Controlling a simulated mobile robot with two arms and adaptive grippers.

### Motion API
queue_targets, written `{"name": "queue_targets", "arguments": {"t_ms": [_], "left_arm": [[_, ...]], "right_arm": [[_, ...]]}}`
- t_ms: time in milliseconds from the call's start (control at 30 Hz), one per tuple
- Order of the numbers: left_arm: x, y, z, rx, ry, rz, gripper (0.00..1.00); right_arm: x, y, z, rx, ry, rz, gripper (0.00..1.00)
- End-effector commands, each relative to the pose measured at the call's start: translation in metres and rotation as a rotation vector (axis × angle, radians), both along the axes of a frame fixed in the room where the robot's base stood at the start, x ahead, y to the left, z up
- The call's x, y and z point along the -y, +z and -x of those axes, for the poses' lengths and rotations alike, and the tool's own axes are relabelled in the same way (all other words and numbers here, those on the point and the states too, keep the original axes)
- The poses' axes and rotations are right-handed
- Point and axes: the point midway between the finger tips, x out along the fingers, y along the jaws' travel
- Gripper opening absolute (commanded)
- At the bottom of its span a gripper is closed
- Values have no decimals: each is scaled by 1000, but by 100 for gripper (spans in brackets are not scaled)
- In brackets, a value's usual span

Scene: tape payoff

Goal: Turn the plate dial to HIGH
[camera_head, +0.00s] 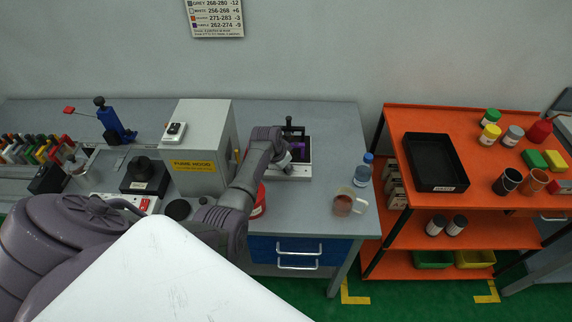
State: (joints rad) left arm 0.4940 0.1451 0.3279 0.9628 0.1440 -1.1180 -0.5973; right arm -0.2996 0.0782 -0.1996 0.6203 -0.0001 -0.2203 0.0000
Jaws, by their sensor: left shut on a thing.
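My left gripper (288,158) reaches over the grey bench (328,130) from the left. Its fingers are at the front left of a small bench unit (302,172) with a light grey base, a dark upright and a purple piece (298,148) on it. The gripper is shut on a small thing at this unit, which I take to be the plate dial. The dial and its marks are hidden behind the gripper and too small to read. My right gripper is not in view.
A grey fume hood box (204,140) stands left of my forearm. A red container (259,203) is partly hidden beside the arm. A blue-capped bottle (363,172) and a mug (347,203) stand to the right. An orange shelf (392,122) is further right.

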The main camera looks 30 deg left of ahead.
Motion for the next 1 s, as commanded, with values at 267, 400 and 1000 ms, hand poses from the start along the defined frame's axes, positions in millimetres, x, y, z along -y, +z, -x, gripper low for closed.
{"name": "queue_targets", "arguments": {"t_ms": [267,400,1000], "left_arm": [[-4,-2,-2,2,-262,-4,0],[-6,-3,-2,4,-394,-4,0],[-8,-6,-6,4,-963,-4,0]], "right_arm": [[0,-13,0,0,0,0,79],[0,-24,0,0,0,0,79],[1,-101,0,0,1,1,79]]}}
